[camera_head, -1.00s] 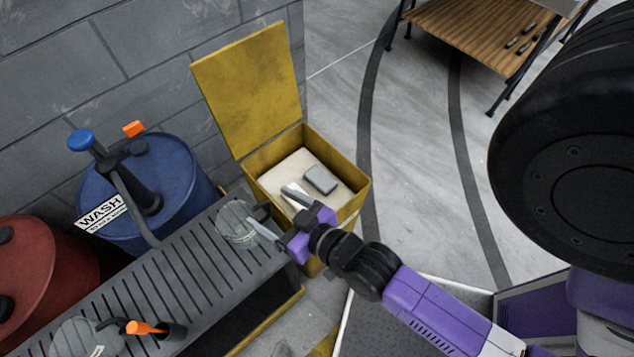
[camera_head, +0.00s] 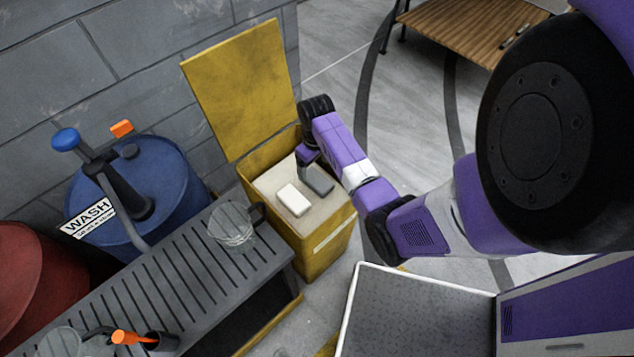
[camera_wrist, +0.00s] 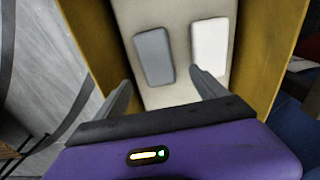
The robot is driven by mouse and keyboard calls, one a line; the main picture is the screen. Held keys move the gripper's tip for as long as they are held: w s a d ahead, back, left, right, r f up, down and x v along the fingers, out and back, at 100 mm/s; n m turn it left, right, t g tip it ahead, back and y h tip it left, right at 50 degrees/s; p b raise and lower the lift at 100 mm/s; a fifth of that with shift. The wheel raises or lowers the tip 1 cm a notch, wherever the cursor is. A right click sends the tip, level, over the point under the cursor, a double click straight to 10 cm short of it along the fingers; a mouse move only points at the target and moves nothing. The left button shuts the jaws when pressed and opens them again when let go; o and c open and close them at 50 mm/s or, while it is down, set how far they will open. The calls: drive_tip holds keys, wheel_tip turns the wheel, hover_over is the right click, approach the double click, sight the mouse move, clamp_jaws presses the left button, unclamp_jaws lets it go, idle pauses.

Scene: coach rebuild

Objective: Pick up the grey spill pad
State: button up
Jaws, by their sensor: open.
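The grey spill pad (camera_head: 318,181) lies in the open yellow bin (camera_head: 322,240), on a pale bed of material. In the wrist view the grey pad (camera_wrist: 154,57) lies flat beyond my gripper, to the left of a white pad (camera_wrist: 210,46). My gripper (camera_wrist: 160,85) is open and empty, and the grey pad shows ahead between its two fingers, apart from them. In the head view my gripper (camera_head: 308,162) is over the bin, beside the grey pad, its fingers mostly hidden. The white pad (camera_head: 293,200) lies nearer the slatted bench.
The bin's raised yellow lid (camera_head: 240,85) stands against the block wall. A slatted grey bench (camera_head: 190,270) with a clear jug (camera_head: 231,225) is at the left front. A blue drum (camera_head: 165,185) and red drum (camera_head: 25,265) stand behind it. Open floor lies right of the bin.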

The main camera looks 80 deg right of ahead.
sight(317, 179)
drive_tip(key=shift+s+f, duration=0.15)
drive_tip(key=shift+s, duration=0.35)
drive_tip(key=shift+s+a+f+g+y, duration=0.1)
drive_tip(key=shift+s+f+g+y, duration=0.05)
drive_tip(key=shift+f+g+y, duration=0.15)
wheel_tip(317, 179, down, 7)
drive_tip(key=shift+f+b, duration=0.1)
drive_tip(key=shift+b, duration=0.4)
drive_tip(key=shift+c, duration=0.4)
drive_tip(key=c, duration=1.3)
drive_tip(key=shift+c, duration=0.2)
wheel_tip(317, 179, up, 20)
drive_tip(key=p, duration=0.2)
